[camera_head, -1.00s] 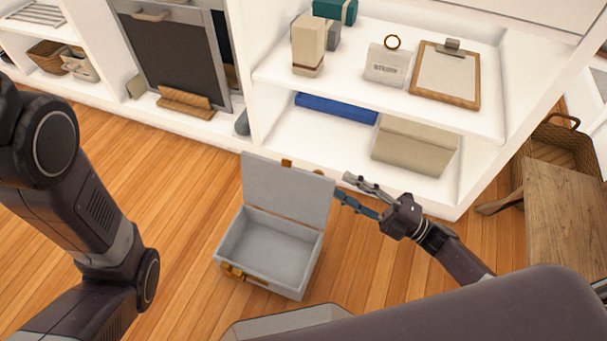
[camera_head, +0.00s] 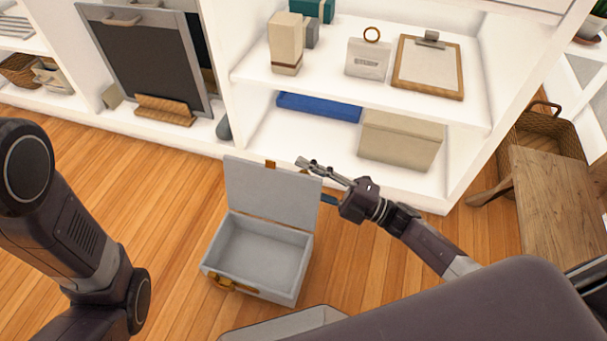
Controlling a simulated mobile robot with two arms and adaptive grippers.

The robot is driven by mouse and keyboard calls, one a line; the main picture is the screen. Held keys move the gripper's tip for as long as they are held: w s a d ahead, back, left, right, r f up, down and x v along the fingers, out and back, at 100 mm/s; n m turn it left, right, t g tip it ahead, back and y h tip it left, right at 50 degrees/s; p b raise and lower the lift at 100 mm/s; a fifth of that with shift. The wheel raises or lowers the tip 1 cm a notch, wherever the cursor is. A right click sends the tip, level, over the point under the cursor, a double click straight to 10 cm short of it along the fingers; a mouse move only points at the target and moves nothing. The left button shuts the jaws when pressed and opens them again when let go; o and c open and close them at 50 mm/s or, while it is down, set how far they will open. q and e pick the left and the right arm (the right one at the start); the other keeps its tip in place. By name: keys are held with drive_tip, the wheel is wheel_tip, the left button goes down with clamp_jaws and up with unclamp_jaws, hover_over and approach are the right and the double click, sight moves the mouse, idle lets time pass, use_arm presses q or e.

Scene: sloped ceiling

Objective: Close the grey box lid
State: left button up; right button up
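The grey box (camera_head: 258,256) stands on the wooden floor, open and empty inside. Its lid (camera_head: 268,195) stands up at the back edge, with a small orange-brown tab at its top and a brass-coloured handle on the box front. My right gripper (camera_head: 314,181) is at the lid's upper right corner, fingers apart. One finger shows above the corner; the other is partly hidden, apparently behind the lid's right edge. I cannot tell whether it touches the lid. My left arm shows at the left, but its gripper is out of view.
A white shelf unit (camera_head: 270,138) stands close behind the lid, holding a blue box (camera_head: 319,106), a beige box (camera_head: 400,139) and a clipboard (camera_head: 428,66). A wooden stool (camera_head: 556,205) and a wicker basket (camera_head: 545,135) are at the right. Floor left of the box is clear.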

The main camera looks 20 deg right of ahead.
clamp_jaws()
drive_tip(key=shift+s, duration=0.1)
